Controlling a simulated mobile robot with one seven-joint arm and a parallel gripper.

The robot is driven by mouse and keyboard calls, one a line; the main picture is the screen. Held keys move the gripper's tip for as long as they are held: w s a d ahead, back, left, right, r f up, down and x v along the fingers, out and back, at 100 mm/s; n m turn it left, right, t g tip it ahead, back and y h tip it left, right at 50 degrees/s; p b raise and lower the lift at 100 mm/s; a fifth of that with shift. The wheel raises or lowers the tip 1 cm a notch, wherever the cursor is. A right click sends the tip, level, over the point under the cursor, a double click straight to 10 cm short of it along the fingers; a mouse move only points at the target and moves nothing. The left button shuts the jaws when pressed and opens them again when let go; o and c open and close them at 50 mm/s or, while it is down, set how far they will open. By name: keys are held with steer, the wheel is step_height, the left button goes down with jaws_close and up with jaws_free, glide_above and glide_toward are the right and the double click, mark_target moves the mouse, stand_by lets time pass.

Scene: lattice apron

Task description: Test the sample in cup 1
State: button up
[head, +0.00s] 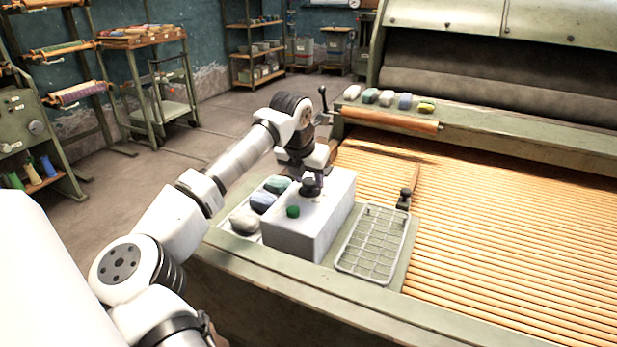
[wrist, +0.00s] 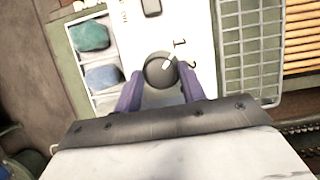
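A white box (head: 310,230) stands on the machine's green ledge, with a dark round knob (head: 311,188) and a green button (head: 292,211) on top. In the wrist view the knob (wrist: 160,70) has a white pointer mark aimed up and right, roughly toward a printed "1"; a "2" is printed below that. My gripper (wrist: 160,80) is over the box top, its purple fingers apart on either side of the knob, with gaps visible; contact cannot be told. No cup can be made out in either view.
A white tray (wrist: 103,62) left of the box holds teal, blue and grey lumps. A wire rack (head: 372,243) lies right of the box. A small dark lever (head: 404,199) stands beside the slatted wooden bed (head: 500,240). Several coloured lumps sit on the back ledge.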

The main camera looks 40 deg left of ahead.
steer(key=o, duration=0.3)
steer(key=v, duration=1.4)
steer(key=shift+f, duration=0.1)
